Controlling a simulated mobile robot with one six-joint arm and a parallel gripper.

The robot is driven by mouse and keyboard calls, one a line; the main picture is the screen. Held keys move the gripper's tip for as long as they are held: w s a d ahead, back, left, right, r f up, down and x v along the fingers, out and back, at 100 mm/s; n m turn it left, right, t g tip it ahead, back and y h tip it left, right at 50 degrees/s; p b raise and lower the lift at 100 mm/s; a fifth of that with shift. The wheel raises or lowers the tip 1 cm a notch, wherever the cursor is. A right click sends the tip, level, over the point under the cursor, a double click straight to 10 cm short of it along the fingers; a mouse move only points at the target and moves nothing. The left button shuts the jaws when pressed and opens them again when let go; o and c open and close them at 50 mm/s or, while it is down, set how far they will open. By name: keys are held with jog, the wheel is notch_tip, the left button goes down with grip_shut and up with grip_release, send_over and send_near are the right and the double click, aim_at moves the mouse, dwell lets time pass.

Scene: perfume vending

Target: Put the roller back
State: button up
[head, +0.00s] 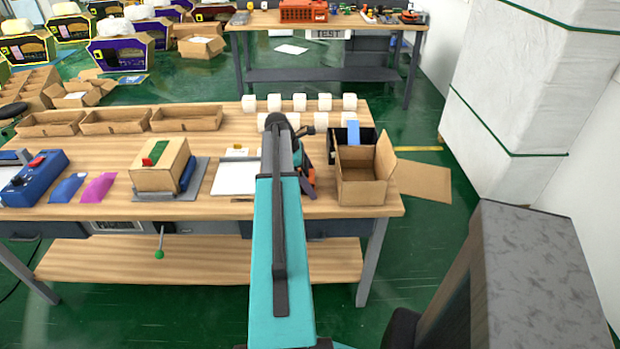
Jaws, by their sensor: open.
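I cannot clearly make out a roller. My gripper (307,178) is over the wooden workbench, just left of the open cardboard box (362,192). My teal arm hides much of it, and its jaws are open. Small red and dark parts show around it, too small to tell apart. A white pad (235,178) lies on the bench left of my arm. A cardboard block with a green and red top (159,168) sits on a grey plate farther left.
The workbench (120,212) carries three shallow trays (115,121) at the back left, white cubes (297,102) at the back and a blue device (35,177) at the left. A wrapped white stack (525,80) stands at the right.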

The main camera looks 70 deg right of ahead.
jog(key=shift+a+f, duration=0.1)
jog(key=shift+f, duration=0.15)
jog(key=shift+w+r, duration=0.1)
jog(key=shift+r, duration=0.45)
jog(key=b+v, duration=0.2)
jog(key=v, duration=1)
jog(key=shift+r, duration=0.15)
